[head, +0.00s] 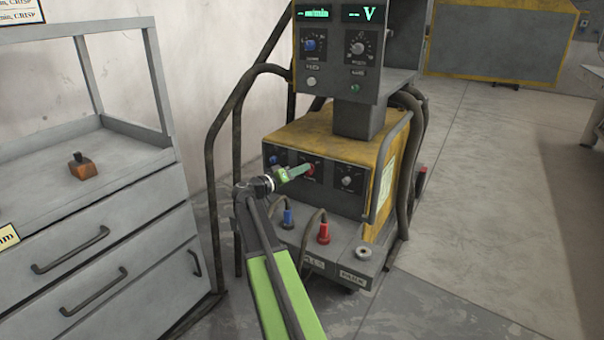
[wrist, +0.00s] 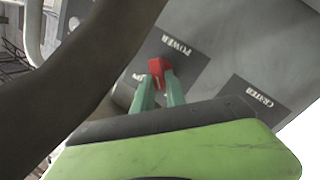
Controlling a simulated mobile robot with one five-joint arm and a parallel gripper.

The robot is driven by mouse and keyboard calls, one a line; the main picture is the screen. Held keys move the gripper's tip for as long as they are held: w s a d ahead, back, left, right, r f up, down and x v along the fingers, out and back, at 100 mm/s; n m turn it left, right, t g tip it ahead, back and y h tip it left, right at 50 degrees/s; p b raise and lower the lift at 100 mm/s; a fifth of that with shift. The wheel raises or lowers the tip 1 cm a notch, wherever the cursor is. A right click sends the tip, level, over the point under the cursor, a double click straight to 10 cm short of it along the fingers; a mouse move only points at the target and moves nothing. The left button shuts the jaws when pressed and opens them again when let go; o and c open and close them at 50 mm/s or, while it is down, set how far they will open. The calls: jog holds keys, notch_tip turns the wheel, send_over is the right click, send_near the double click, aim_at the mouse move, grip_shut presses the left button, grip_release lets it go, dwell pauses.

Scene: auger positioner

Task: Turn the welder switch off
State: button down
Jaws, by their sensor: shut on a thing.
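The yellow and dark welder (head: 300,135) stands in the middle of the head view. Its red switch (head: 311,168) is the middle control on the lower front panel. My gripper (head: 306,170) reaches the panel from the front left. Its two green fingers (wrist: 160,82) are closed around the red switch. The fingertips partly cover the switch, and I cannot tell which position it is set to.
A blue knob (head: 274,160) and a grey knob (head: 347,181) flank the switch. Blue (head: 287,218) and red (head: 323,233) cable plugs stand below. A grey drawer cabinet (head: 90,240) is at left. The concrete floor (head: 490,200) at right is clear.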

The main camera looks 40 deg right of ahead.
jog(key=shift+w+a+n, duration=0.1)
jog(key=shift+w+n, duration=0.15)
jog(key=shift+n, duration=0.15)
jog(key=c, duration=1.5)
grip_release()
jog(key=shift+o, duration=0.7)
jog(key=shift+s, duration=0.15)
jog(key=a, duration=1.7)
jog(key=shift+w+a, duration=0.15)
jog(key=shift+w, duration=0.15)
